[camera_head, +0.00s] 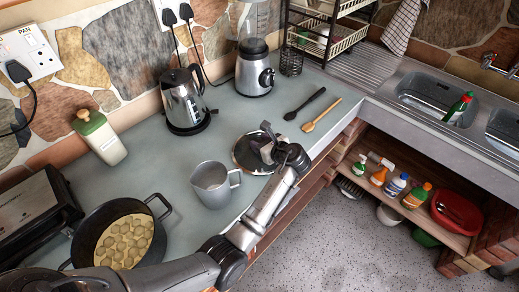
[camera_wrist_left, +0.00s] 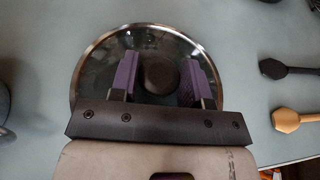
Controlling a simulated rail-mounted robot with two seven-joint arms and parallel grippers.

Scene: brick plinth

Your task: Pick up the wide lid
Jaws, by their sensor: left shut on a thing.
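The wide lid (camera_head: 242,154) is a round glass lid with a metal rim and a dark knob, at the middle of the counter in the head view. It also fills the upper middle of the left wrist view (camera_wrist_left: 95,72). My left gripper (camera_head: 267,142) is over the lid, its purple fingers on either side of the knob (camera_wrist_left: 158,74), shut on it. The gripper and wrist hide part of the lid in the head view. The lid looks flat, at or very near the counter top. My right gripper is not in view.
A metal jug (camera_head: 211,185) stands close to the left of the lid. A pan (camera_head: 88,240) of food is farther left. A black utensil (camera_head: 305,103) and a wooden one (camera_head: 322,114) lie to the right. A kettle (camera_head: 186,103) and blender (camera_head: 254,70) stand behind.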

